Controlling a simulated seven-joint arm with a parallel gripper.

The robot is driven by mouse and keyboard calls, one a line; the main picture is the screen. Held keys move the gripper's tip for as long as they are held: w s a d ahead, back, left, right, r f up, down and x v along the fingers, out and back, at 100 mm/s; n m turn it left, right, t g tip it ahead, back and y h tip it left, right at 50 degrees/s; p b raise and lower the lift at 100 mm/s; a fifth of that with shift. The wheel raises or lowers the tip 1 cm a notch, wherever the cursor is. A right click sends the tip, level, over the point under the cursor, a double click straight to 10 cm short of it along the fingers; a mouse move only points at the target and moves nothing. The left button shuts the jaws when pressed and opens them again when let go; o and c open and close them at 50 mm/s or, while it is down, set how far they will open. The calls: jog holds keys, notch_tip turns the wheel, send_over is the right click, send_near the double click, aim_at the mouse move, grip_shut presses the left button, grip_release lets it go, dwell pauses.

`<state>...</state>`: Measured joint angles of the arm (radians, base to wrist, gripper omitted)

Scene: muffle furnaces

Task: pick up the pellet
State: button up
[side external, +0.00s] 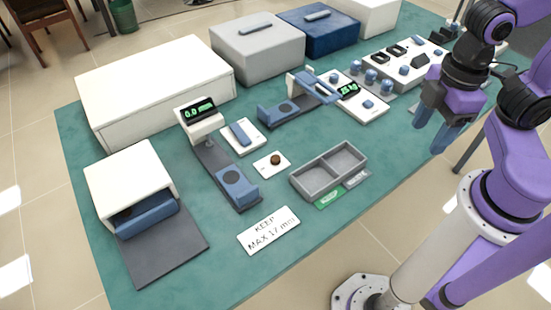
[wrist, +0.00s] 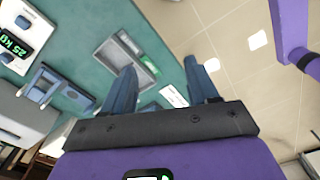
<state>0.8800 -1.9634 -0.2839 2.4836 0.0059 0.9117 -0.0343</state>
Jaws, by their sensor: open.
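The pellet (side external: 275,159) is a small dark brown round piece on a white square card (side external: 262,168) in the middle of the teal table. My gripper (side external: 433,132) is open and empty, with blue fingers pointing down. It is high at the right side of the table, well apart from the pellet. In the wrist view my two fingers (wrist: 160,66) are spread with nothing between them. I cannot make out the pellet in the wrist view.
A grey two-compartment tray (side external: 303,183) stands right of the card. A gauge with a 0.0 display (side external: 197,108) stands left of it, another with a green display (side external: 347,89) behind. A small open furnace (side external: 130,172) is at left; large boxes line the back. A sign (side external: 268,231) lies in front.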

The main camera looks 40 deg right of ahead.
jog(key=w+a+f+n, duration=0.1)
jog(key=w+a+n, duration=0.1)
jog(key=w+a, duration=0.4)
jog(key=w+a+n, duration=0.2)
jog(key=w+a, duration=0.1)
jog(key=w, duration=0.5)
jog(key=n+y, duration=0.1)
jog(key=n, duration=0.2)
send_over(276, 158)
jog(key=f, duration=1.6)
jog(key=shift+w+f, duration=0.25)
jog(key=shift+f, duration=0.15)
jog(key=shift+s+d+f, duration=0.1)
jog(key=shift+s+f, duration=0.05)
jog(key=shift+f, duration=2.5)
grip_shut()
